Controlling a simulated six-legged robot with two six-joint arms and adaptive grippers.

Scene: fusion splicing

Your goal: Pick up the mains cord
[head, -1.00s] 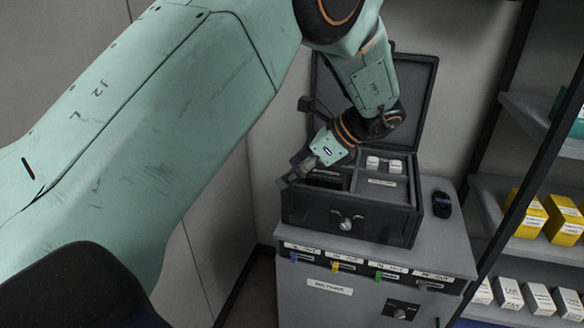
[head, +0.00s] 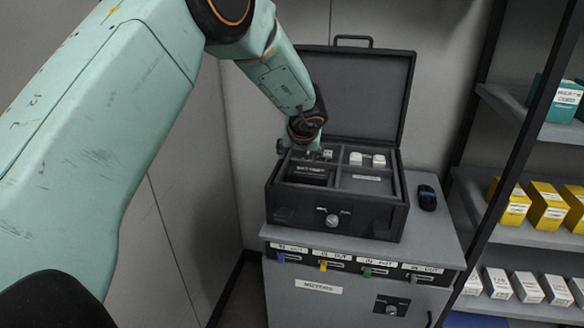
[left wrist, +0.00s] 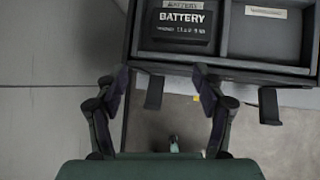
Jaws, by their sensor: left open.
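I cannot make out a mains cord in either view. The open black case (head: 335,212) stands on the grey cabinet with its lid up. A black battery (head: 306,172) lies in its front left compartment; it also shows in the left wrist view (left wrist: 180,24). The front right compartment (left wrist: 265,38) looks empty apart from a small label. My left gripper (left wrist: 162,85) is open and empty, its fingers at the case's latch edge in the left wrist view. In the head view its wrist is over the case's left side and its fingertips are hard to see. My right gripper is out of view.
White pieces (head: 367,159) sit in the back right compartment. A small dark device (head: 427,197) lies on the cabinet top (head: 432,236), right of the case. Shelves with yellow boxes (head: 547,206) stand at the right. A wall is close on the left.

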